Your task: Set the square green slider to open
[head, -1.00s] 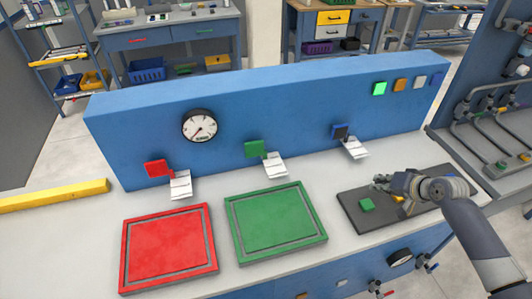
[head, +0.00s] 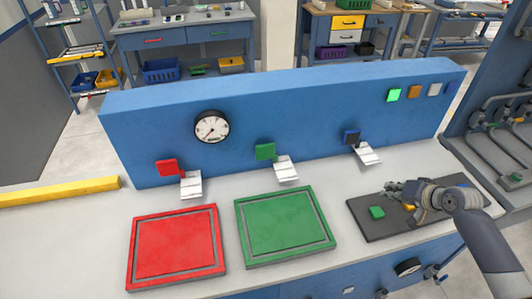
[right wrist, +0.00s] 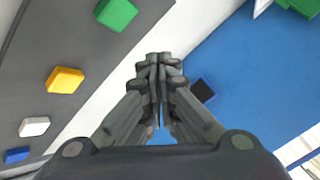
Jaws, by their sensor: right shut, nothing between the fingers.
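Part of a green piece (right wrist: 305,6) shows at the top right of the right wrist view. My right gripper (head: 391,187) is shut and empty over the dark mat, near a small green block (head: 377,212), well to the right of the slider. Its closed fingers (right wrist: 159,60) point up in the right wrist view. My left gripper is out of view.
The dark mat (head: 365,229) carries a green block (right wrist: 116,13), an orange-yellow block (right wrist: 65,80), a white block (right wrist: 34,126) and a blue block (right wrist: 16,155). A red tray (head: 175,245) and a green tray (head: 286,226) lie before the panel. A gauge (head: 211,127) is on it.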

